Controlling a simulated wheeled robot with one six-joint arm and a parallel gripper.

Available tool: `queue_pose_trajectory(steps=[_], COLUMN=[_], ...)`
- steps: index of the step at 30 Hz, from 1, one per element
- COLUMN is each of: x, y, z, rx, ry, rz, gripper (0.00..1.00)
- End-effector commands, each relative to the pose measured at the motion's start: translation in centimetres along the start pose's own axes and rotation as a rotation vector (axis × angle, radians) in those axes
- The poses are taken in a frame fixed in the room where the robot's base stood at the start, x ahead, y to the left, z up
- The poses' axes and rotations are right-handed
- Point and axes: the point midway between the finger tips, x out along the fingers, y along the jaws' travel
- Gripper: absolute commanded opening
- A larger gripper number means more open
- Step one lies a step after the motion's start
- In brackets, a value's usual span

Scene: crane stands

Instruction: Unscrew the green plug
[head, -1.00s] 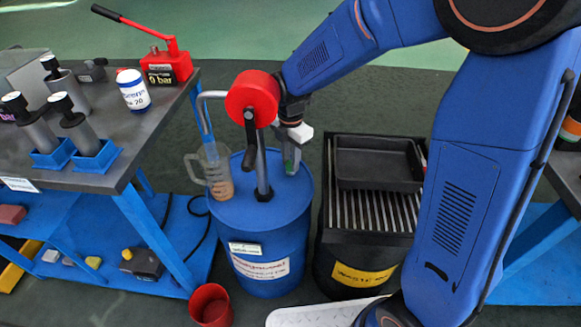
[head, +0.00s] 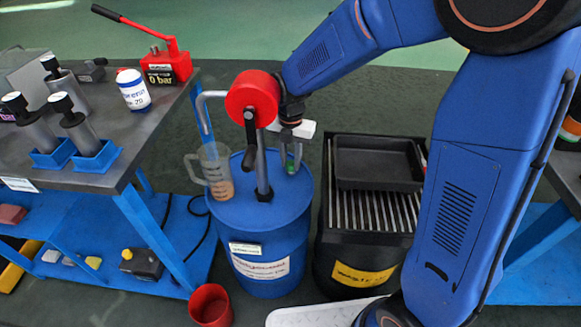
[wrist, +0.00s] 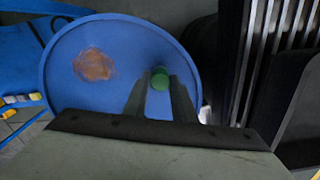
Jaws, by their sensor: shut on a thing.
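The green plug (wrist: 160,79) sits at the top of the blue drum (head: 232,203), on the right side of its lid. In the wrist view it shows between the tips of my two fingers. My gripper (head: 291,163) points down at the lid behind the pump's column and is shut on the plug. In the head view only a small piece of green (head: 291,168) shows at the fingertips. Whether the plug's thread is still engaged is hidden.
A red hand pump (head: 252,96) with a bent spout rises from the drum. A clear measuring jug (head: 213,172) stands left on the lid. A black waste bin with a grate (head: 340,205) and tray (head: 378,163) is right. A red bucket (head: 211,305) stands in front.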

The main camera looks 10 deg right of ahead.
Motion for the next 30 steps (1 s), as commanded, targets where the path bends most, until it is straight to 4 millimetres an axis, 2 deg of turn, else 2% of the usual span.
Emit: queue_pose_trajectory(steps=[12, 22, 23, 25, 30], x=[-0.09, -0.09, -0.09, -0.09, -0.06], y=[0.05, 0.05, 0.05, 0.04, 0.02], z=[0.03, 0.03, 0.03, 0.03, 0.01], rx=[-0.375, -0.421, -0.421, -0.421, -0.42], ry=[-0.001, -0.001, -0.001, -0.001, -0.001], rz=[0.001, 0.001, 0.001, 0.001, 0.001], gripper=[0.0, 0.0, 0.29, 0.45, 0.46])
